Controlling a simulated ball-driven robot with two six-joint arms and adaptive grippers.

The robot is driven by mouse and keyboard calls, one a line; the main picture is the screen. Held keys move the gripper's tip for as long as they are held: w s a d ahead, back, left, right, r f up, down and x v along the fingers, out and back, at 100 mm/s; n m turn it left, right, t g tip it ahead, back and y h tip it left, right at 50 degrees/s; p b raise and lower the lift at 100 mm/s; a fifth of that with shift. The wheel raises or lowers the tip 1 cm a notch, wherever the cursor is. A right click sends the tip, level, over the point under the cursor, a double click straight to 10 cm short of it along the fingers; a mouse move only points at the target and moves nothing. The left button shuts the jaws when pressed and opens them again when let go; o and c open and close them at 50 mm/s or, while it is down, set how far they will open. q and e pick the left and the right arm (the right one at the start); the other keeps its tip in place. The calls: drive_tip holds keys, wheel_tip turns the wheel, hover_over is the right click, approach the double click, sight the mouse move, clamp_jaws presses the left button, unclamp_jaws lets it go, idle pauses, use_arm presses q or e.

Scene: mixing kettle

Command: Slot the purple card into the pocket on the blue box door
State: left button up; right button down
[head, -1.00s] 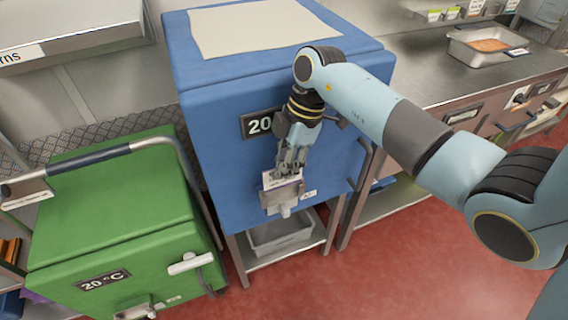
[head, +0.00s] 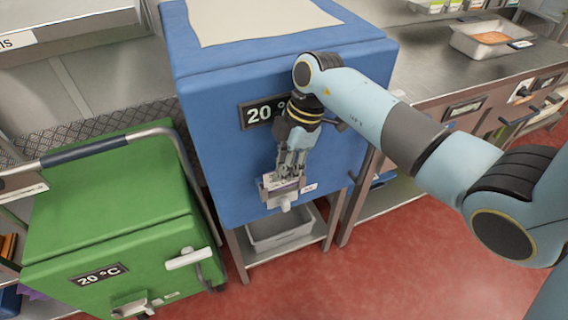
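The blue box (head: 225,150) stands in the middle with its door facing me. A small grey metal pocket (head: 273,199) is fixed low on the door. My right gripper (head: 288,178) points down in front of the door, just above the pocket. It appears shut on the purple card (head: 284,188), which shows as a small pale and purple patch at the pocket's mouth. The card's lower part seems to be inside or behind the pocket front; its exact depth is hard to tell. My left gripper is not in view.
A green box (head: 120,205) with a handle bar stands at the left. A grey bin (head: 280,233) sits on the shelf under the blue box. A steel counter (head: 430,75) with a tray (head: 490,38) is at the right. Red floor is clear in front.

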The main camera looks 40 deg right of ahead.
drive_tip(key=shift+f, duration=0.45)
drive_tip(key=shift+s+f, duration=0.1)
drive_tip(key=shift+s, duration=0.05)
drive_tip(key=c, duration=1.4)
unclamp_jaws()
drive_tip(key=o, duration=0.5)
drive_tip(key=shift+w+r, duration=0.2)
